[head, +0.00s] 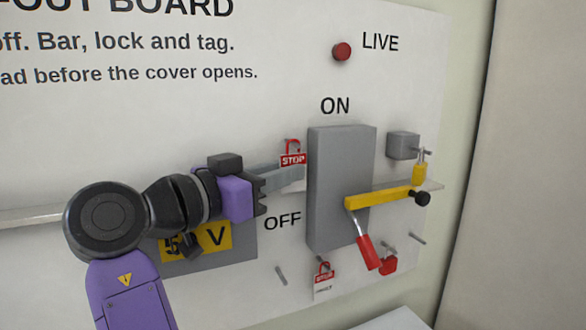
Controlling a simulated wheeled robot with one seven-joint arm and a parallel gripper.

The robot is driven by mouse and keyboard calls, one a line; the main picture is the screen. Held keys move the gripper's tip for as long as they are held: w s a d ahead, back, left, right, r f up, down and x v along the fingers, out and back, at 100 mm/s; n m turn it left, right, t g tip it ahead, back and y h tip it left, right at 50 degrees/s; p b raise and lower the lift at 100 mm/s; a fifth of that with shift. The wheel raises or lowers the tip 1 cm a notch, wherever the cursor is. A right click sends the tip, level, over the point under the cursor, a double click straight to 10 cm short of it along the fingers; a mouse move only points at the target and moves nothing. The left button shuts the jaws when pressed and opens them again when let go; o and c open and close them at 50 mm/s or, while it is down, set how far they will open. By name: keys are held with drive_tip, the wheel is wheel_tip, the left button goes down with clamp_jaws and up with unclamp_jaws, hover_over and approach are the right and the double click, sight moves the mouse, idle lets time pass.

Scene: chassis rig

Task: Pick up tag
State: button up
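One red and white STOP tag (293,160) is at the left edge of the grey switch box, below and left of ON. A second STOP tag (323,279) hangs at a peg below the box. My gripper (292,177) points right, and its grey fingers cross in front of the upper tag. The tag's red top shows above the fingers and a white part below. Whether the fingers grip the tag or only overlap it, I cannot tell. The finger gap is hidden.
The grey switch box (330,190) stands out close right of my fingers. A yellow bar (380,198) crosses it, with a red-handled lever (368,252) below. A yellow padlock (419,173), a red padlock (388,264) and bare pegs (281,275) are on the board.

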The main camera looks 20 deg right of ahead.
clamp_jaws()
drive_tip(key=shift+r, duration=0.1)
